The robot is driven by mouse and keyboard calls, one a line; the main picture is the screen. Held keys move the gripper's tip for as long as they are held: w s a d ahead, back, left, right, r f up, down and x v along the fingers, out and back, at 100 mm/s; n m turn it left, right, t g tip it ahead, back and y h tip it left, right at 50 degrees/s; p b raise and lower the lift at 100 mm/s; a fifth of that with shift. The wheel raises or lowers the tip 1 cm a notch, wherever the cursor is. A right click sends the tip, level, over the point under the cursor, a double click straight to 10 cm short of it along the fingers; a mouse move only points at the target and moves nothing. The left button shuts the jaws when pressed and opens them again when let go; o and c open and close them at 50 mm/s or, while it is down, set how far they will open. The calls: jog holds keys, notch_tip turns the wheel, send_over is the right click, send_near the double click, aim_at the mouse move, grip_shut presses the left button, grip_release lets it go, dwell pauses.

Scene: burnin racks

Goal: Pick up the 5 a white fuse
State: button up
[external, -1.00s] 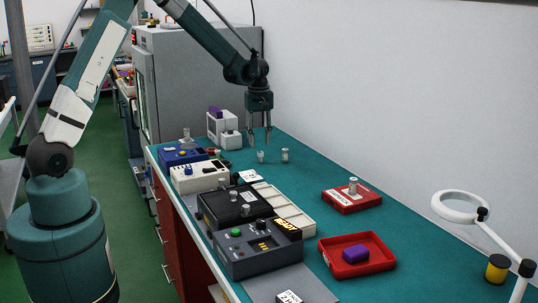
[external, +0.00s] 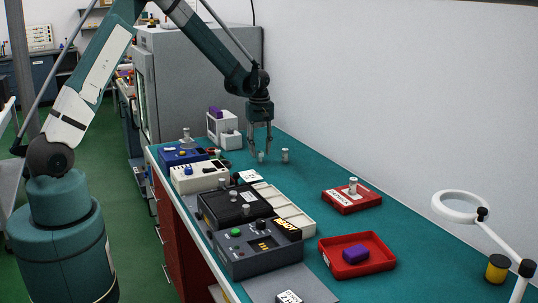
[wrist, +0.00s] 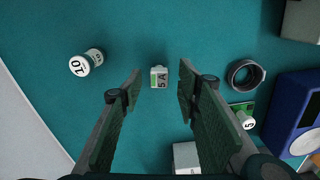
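The white 5 A fuse (wrist: 159,77) stands on the teal bench top and shows its "5 A" label in the wrist view, centred between and beyond my fingertips. In the external view the fuse (external: 261,157) is small and sits at my fingertips. My gripper (wrist: 160,88) is open, with a finger on each side of the fuse and a gap to both. My gripper (external: 260,153) points down in the external view; whether the fingertips reach the fuse's height is hard to tell. A second white cylinder marked "10" (wrist: 82,66) stands to the left in the wrist view, apart from my fingers.
A dark ring (wrist: 244,74), a small green board with a white cylinder (wrist: 245,120) and a blue device (wrist: 293,113) lie to the right in the wrist view. A red tray (external: 345,270) with a purple block stands farther forward. The bench around the fuse is mostly clear.

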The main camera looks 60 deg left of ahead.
aim_at(260, 152)
jog(key=shift+f, duration=1.5)
jog(key=c, duration=1)
